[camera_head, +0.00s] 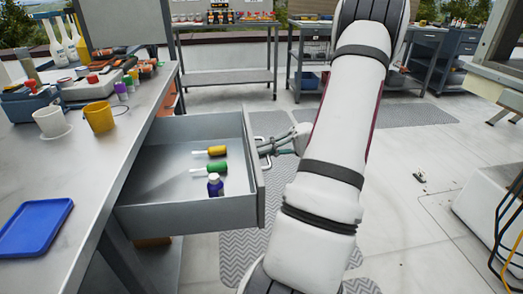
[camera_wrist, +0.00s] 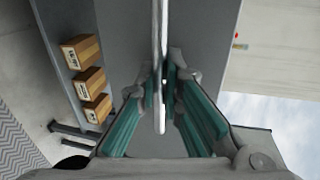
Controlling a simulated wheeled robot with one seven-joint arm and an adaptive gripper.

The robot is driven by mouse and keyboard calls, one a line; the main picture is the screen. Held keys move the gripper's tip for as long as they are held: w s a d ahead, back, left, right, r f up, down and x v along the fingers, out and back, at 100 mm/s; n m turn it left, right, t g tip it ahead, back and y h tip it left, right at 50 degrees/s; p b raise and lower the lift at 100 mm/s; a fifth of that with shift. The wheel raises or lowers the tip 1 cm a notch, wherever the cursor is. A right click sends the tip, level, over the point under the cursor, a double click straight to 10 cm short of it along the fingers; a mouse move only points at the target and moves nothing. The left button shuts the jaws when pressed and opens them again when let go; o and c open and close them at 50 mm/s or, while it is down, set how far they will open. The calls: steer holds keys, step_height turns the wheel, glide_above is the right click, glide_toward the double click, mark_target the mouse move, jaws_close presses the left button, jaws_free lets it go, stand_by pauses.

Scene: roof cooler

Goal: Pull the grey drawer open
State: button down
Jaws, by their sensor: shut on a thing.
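The grey drawer (camera_head: 181,218) stands well out from under the grey workbench in the head view. My gripper (camera_head: 270,147) is at the drawer's front, at the pale bar handle (camera_head: 264,160). In the wrist view the handle (camera_wrist: 159,50) runs between the teal-padded fingers of my gripper (camera_wrist: 161,95), which are shut on it. The grey drawer front shows behind the fingers.
A blue tray (camera_head: 35,228), a white cup (camera_head: 51,121) and a yellow cup (camera_head: 99,117) stand on the workbench (camera_head: 75,180). Cardboard boxes (camera_wrist: 82,52) show in the wrist view. The floor right of my arm is mostly clear.

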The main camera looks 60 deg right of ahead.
steer(key=c, duration=2)
jaws_free()
steer(key=v, duration=1.2)
steer(key=shift+f, duration=0.1)
